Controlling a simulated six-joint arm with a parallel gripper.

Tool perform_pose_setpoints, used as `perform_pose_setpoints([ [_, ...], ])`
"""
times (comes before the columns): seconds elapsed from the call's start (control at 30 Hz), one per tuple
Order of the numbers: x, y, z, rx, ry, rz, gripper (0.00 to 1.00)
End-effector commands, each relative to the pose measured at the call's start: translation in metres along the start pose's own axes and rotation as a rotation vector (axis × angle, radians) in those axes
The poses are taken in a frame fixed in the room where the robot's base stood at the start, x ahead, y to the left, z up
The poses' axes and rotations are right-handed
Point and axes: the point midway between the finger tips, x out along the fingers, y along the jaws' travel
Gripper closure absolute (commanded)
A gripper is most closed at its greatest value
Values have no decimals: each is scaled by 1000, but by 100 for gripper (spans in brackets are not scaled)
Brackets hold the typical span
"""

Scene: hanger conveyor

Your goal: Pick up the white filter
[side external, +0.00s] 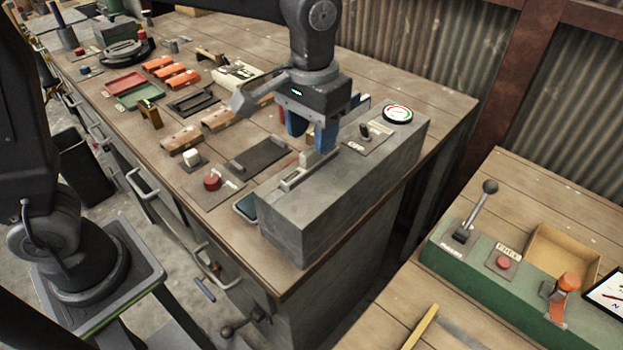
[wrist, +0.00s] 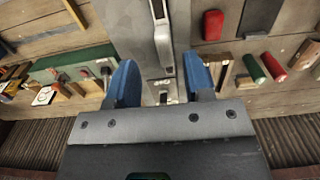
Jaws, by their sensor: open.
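I cannot pick out the white filter for certain. A small white block (side external: 192,157) sits on the bench left of the grey box, and a flat white item (side external: 238,73) lies farther back. My gripper (side external: 311,137) is open, with its blue fingers apart and nothing seen between them. It hangs over the grey box (side external: 330,200), near a pale slider (side external: 297,172) on its top. In the wrist view my gripper (wrist: 161,82) points at the same box (wrist: 130,30), with the slider (wrist: 163,45) and a switch plate between or beyond the fingers.
A gauge (side external: 398,114) stands on the grey box's far end. A red button (side external: 212,182), a dark tray (side external: 260,155), wooden blocks and coloured trays (side external: 140,95) crowd the bench to the left. A lower bench with a lever (side external: 475,212) and green console is at the right.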

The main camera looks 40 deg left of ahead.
Motion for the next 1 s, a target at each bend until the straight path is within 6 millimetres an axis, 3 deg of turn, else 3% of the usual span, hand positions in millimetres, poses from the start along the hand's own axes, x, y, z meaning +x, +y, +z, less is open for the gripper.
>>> perform_pose_setpoints([
  [0.17, 12, -1, -1, 0, -1, 0, 53],
  [0.5, 55, -4, -5, 1, 0, 2, 53],
  [0.77, 58, -4, -5, 2, 1, 3, 53],
  [1.0, 57, -4, -5, 2, 2, 3, 74],
])
